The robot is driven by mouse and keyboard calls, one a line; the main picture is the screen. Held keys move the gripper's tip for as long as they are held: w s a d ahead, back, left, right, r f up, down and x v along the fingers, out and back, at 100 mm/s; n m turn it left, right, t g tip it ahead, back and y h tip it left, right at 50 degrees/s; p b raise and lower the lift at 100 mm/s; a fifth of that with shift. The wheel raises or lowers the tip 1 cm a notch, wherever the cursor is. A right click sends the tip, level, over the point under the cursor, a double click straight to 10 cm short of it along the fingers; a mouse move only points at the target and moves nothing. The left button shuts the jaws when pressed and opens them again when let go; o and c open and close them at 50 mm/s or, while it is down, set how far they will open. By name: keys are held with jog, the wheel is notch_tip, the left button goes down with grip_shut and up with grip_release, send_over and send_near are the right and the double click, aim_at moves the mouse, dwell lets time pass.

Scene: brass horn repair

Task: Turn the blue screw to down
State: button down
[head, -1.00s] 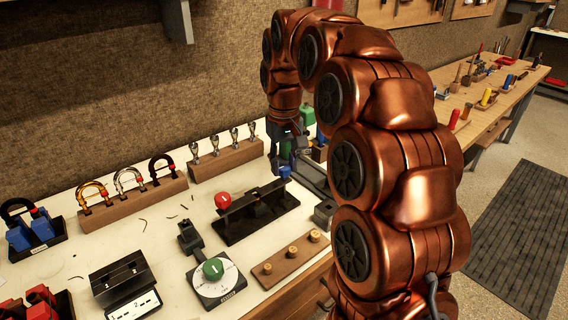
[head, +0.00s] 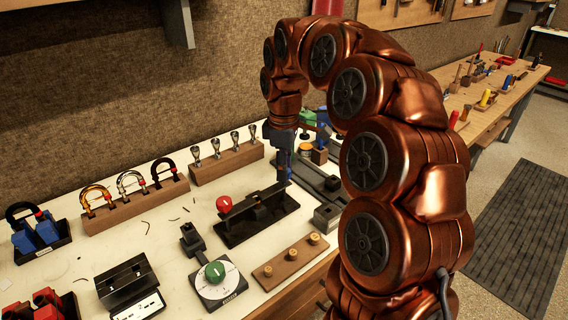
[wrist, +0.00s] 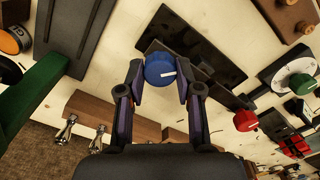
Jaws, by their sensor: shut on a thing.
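My gripper (wrist: 161,79) is shut on the knob, one finger on each side. In the head view my gripper (head: 285,177) points down at the right end of a black holder (head: 240,232), and it hides most or all of the blue screw. A red knob (head: 223,203) is at the holder's left end; it also shows in the wrist view (wrist: 245,121).
A dial with a green knob (head: 214,271) stands in front of the holder, beside a wooden block with brass pegs (head: 268,270). A wooden rack (head: 228,166) is behind. A long dark bar (wrist: 75,40) and a green thing (wrist: 35,95) are close to my gripper.

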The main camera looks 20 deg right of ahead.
jog(key=n+p, duration=0.2)
jog(key=n, duration=0.2)
jog(key=shift+a+n, duration=0.1)
jog(key=shift+n, duration=0.2)
jog(key=shift+n+p, duration=0.7)
jog(key=shift+n, duration=1.2)
jog(key=c, duration=0.8)
grip_release()
jog(key=shift+o, duration=0.2)
notch_tip(320, 180, up, 12)
